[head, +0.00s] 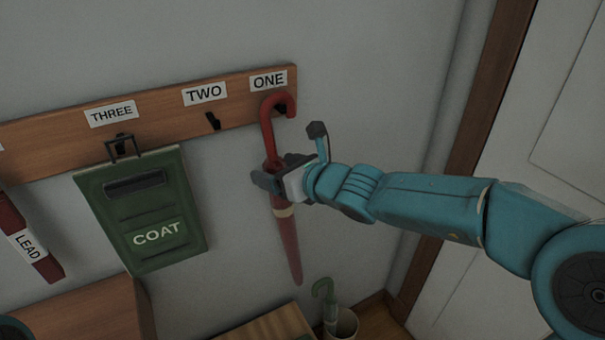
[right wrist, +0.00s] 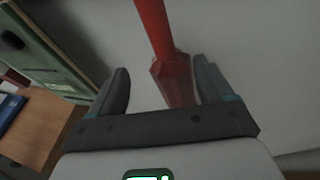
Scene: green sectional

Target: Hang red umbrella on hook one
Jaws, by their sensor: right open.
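The red umbrella (head: 287,240) hangs in the head view with its curved handle (head: 277,100) at the hook under the label ONE (head: 268,80). Its shaft points down, slightly tilted, along the wall. My right gripper (head: 268,180) is around the umbrella's upper part, with its fingers open. In the right wrist view the red umbrella (right wrist: 172,75) passes between the two spread fingers, with a gap on the left side; the right finger is close to it. The handle hides most of hook one. My left gripper is not in view.
The wooden hook rail (head: 160,107) also carries hook two (head: 213,121), empty, and hook three, holding a green COAT piece (head: 150,205). A red LEAD piece (head: 28,240) hangs at the left. Below stand a green umbrella (head: 327,300) in a pot (head: 346,325) and wooden furniture.

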